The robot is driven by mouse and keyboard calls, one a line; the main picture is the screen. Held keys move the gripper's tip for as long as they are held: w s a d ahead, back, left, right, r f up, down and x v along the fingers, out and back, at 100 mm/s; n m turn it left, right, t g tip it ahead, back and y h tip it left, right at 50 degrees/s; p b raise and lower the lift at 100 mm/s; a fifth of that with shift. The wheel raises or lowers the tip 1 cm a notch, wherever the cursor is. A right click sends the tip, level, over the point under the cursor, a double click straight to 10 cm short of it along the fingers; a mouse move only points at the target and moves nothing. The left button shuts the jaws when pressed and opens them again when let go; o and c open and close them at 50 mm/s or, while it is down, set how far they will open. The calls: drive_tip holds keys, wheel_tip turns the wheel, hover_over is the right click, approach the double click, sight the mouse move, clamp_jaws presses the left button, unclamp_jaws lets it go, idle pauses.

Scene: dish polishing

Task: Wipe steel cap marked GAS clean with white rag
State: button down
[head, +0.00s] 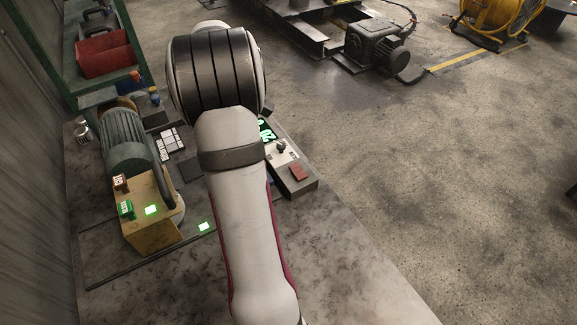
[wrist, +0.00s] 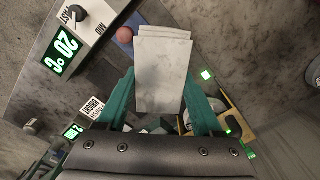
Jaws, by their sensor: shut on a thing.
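In the wrist view my gripper (wrist: 160,78) has two green fingers shut on the sides of a white, layered flat piece, which looks like the folded white rag (wrist: 163,45). The rag sticks out past the fingertips above the bench. In the head view my arm hides the gripper and the rag. I cannot make out any marking GAS in either view. A small shiny metal piece (head: 83,132) stands at the bench's far left; I cannot tell whether it is the steel cap.
A green motor (head: 125,138) with a tan box (head: 150,210) stands left on the bench (head: 330,290). A control box (head: 300,182) with a red pad is right of my arm; its display reads 20°C in the wrist view (wrist: 65,42). A dark rod (head: 130,268) lies in front.

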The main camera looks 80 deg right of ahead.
drive_tip(key=shift+w+a, duration=0.15)
drive_tip(key=shift+w, duration=0.7)
drive_tip(key=shift+s+f, duration=0.1)
drive_tip(key=shift+f, duration=2.8)
wheel_tip(320, 180, down, 2)
drive_tip(key=shift+f, duration=0.1)
drive_tip(key=shift+w+d, duration=0.45)
drive_tip(key=shift+w, duration=0.25)
drive_tip(key=shift+w+d, duration=0.4)
drive_tip(key=shift+d, duration=0.2)
drive_tip(key=shift+s+a, duration=0.9)
drive_tip(key=shift+a, duration=0.2)
drive_tip(key=shift+w+d, duration=0.45)
drive_tip(key=shift+d, duration=0.25)
drive_tip(key=shift+w+d, duration=0.35)
drive_tip(key=shift+w, duration=0.3)
drive_tip(key=shift+s+a, duration=0.95)
drive_tip(key=shift+s, duration=0.25)
drive_tip(key=shift+s+r, duration=0.1)
drive_tip(key=shift+r, duration=4)
